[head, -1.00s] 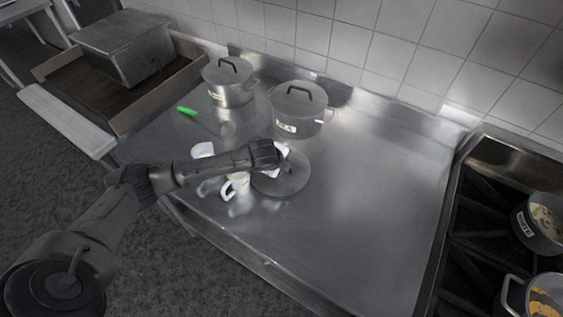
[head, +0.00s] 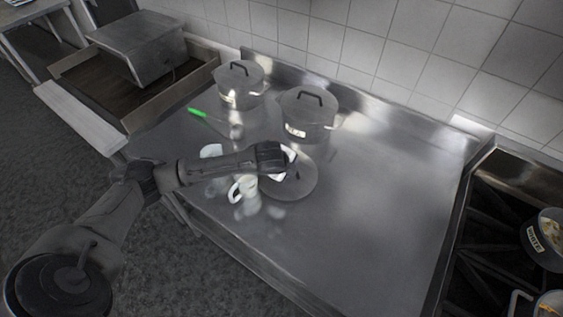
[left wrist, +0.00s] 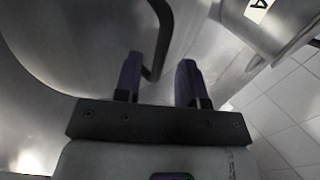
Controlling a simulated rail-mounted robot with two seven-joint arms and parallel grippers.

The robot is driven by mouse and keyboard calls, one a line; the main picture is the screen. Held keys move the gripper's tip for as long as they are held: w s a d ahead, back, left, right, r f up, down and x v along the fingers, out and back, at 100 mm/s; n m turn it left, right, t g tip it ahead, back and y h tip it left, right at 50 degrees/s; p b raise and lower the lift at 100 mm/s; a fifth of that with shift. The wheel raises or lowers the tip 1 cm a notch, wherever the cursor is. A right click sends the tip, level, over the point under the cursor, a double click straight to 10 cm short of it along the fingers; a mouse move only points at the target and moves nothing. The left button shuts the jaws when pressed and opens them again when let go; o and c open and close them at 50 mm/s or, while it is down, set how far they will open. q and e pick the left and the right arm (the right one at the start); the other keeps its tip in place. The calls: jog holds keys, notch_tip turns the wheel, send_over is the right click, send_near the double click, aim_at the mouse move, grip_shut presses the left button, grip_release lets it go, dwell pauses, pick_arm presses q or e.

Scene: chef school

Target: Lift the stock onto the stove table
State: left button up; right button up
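A metal pot with a lid (head: 310,113) stands on the steel table, with a partly readable label. A second lidded pot (head: 240,82) stands behind it to the left. I cannot tell which holds stock. A loose round lid (head: 290,187) lies in front of the nearer pot; it also shows in the left wrist view (left wrist: 75,50). My left gripper (left wrist: 160,68) is open over this lid, with the lid's dark handle (left wrist: 163,35) between or just beyond its fingers. In the head view my forearm hides much of the gripper. My right gripper is out of view.
White mugs (head: 243,190) stand close beside my left arm. A green-handled utensil (head: 198,113) lies behind them. The stove (head: 480,240) at right bears a labelled pot (head: 544,240) and part of another. The table's right half (head: 380,200) is clear.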

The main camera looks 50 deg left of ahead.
pick_arm(q)
jog(key=p+v, duration=0.1)
jog(key=v, duration=0.9)
jog(key=s+d+f+n, duration=0.1)
jog(key=s+d+f, duration=0.2)
jog(key=d, duration=0.1)
jog(key=s+d+f+n+h, duration=0.1)
jog(key=s+d+f, duration=0.1)
jog(key=s+d, duration=0.1)
jog(key=s+d+f+n+h, duration=0.1)
jog(key=s+d+f+n, duration=0.1)
jog(key=d, duration=0.3)
jog(key=shift+s+d+f+g, duration=0.2)
jog(key=shift+s+f+g, duration=0.2)
jog(key=shift+s+f, duration=0.5)
jog(key=s+d+f+n, duration=0.1)
jog(key=s, duration=0.2)
jog(key=s+d+f+n, duration=0.1)
jog(key=s+n, duration=0.1)
jog(key=s, duration=0.1)
jog(key=s+d+f+n+g, duration=0.1)
jog(key=s+n, duration=0.1)
jog(key=s, duration=0.1)
jog(key=s+f+n+g, duration=0.1)
jog(key=s+n, duration=0.3)
jog(key=s, duration=0.4)
jog(key=shift+a+f+n+y, duration=0.15)
jog(key=shift+a+n+y, duration=0.15)
jog(key=shift+a+n, duration=0.15)
